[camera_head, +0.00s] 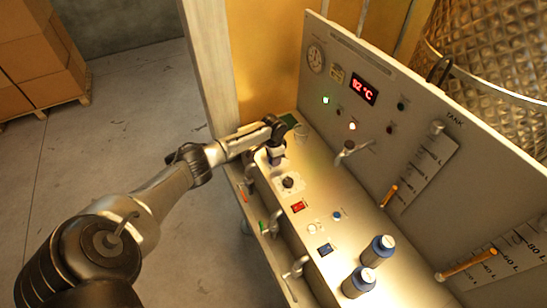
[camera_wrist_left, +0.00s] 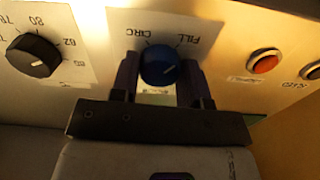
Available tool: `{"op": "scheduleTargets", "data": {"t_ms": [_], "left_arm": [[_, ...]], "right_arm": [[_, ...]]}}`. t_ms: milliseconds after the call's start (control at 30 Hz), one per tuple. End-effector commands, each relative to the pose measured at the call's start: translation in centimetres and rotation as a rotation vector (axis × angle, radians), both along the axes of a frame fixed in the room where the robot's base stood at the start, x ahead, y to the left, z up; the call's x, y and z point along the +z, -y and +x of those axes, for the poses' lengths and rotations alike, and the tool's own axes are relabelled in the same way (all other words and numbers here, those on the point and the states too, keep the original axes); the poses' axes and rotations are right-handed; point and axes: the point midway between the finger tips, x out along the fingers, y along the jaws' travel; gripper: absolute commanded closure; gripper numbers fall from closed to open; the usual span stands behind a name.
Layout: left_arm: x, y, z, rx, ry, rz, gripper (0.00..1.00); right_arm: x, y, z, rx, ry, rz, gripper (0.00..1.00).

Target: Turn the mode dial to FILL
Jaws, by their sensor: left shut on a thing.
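The mode dial (camera_wrist_left: 160,66) is a round blue knob on the panel, with the labels CIRC and FILL upside down beside it in the left wrist view. Its pale pointer line points to the upper right, on the FILL side; exact alignment is unclear. My left gripper (camera_wrist_left: 159,85) has one finger on each side of the dial and is shut on it. In the head view my left gripper (camera_head: 275,157) reaches down to the far end of the control panel and hides the dial. My right gripper is not in view.
A black knob (camera_wrist_left: 33,56) with a number scale lies left of the dial, and a red button (camera_wrist_left: 264,62) lies right. An upright board with an 82 °C display (camera_head: 363,89) rises behind.

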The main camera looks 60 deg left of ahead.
Motion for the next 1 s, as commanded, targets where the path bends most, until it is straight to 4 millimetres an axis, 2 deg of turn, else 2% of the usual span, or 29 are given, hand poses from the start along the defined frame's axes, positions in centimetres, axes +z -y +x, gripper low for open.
{"op": "scheduleTargets", "data": {"t_ms": [100, 133, 367, 600, 733, 867, 1000], "left_arm": [[0.0, 0.0, 0.0, -0.001, 0.001, 0.0, 0.82], [0.0, 0.0, 0.0, -0.001, 0.001, 0.0, 0.55], [0.0, 0.0, 0.0, 0.0, 0.001, 0.0, 0.33], [0.1, 0.0, 0.0, 0.0, 0.0, 0.0, 0.33], [0.8, 0.0, 0.1, 0.0, 0.002, 0.001, 0.33], [2.8, -0.1, 0.1, -0.001, 0.004, 0.001, 0.33], [5.6, -0.1, 0.1, -0.001, 0.004, 0.002, 0.33]], "right_arm": [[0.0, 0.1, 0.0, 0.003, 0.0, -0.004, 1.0], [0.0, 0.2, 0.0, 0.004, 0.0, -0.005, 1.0], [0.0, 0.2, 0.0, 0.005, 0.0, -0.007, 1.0], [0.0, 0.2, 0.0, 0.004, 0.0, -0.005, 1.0], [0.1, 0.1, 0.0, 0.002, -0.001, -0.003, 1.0], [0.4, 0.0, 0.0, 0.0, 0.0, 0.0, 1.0], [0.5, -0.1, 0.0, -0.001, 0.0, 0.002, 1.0]]}}
